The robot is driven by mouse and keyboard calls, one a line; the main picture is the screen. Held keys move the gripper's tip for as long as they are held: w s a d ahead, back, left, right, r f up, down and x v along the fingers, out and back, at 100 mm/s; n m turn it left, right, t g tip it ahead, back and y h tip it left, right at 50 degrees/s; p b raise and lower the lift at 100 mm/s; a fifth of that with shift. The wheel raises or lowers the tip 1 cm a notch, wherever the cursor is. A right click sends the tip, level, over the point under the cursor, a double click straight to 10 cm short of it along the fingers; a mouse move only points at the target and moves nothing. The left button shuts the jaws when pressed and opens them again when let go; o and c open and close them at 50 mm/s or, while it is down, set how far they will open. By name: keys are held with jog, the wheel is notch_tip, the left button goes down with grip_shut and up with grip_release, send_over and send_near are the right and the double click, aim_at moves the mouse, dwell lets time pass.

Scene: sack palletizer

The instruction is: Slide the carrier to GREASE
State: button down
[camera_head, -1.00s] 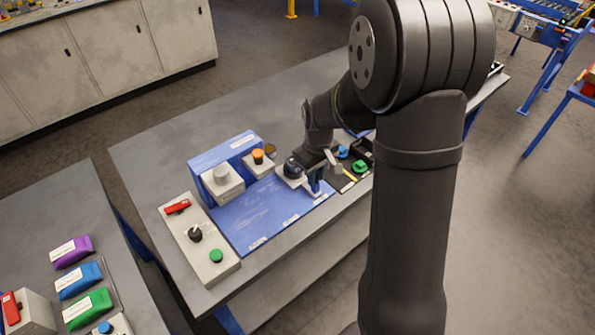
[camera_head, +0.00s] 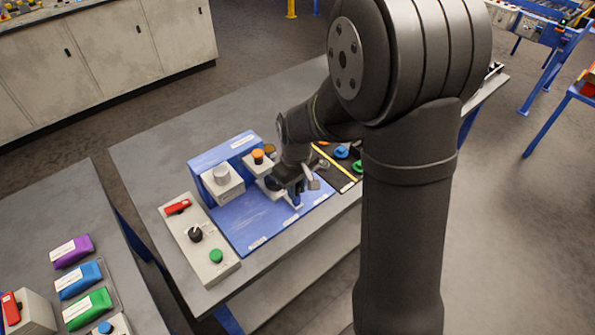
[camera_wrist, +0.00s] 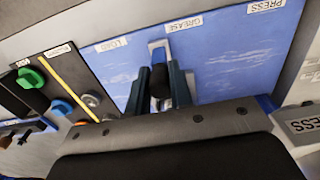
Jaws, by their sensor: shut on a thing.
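The carrier is a small pale plate (camera_wrist: 157,46) with a dark upright knob (camera_wrist: 159,78), on a blue board (camera_wrist: 225,65). My gripper (camera_wrist: 161,82) is shut on the knob, one finger on each side. In the wrist view the carrier's front end lies between the LOAD label (camera_wrist: 111,45) and the GREASE label (camera_wrist: 183,24), close to GREASE. The PRESS label (camera_wrist: 266,6) is farther right. In the head view my gripper (camera_head: 293,196) is low over the blue board (camera_head: 250,215), and my wrist hides most of the carrier.
A grey panel with a red switch, black knob and green button (camera_head: 216,256) stands left of the board. Grey boxes with a round cap (camera_head: 221,174) and an orange button (camera_head: 258,155) stand behind it. A dark panel with a blue knob (camera_head: 341,152) lies right.

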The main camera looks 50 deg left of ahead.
jog(key=shift+s, duration=2)
jog(key=c, duration=1.1)
grip_release()
jog(key=shift+r, duration=0.15)
jog(key=shift+r, duration=2.1)
jog(key=shift+r, duration=0.1)
notch_tip(320, 180, up, 3)
jog(key=shift+r, duration=0.15)
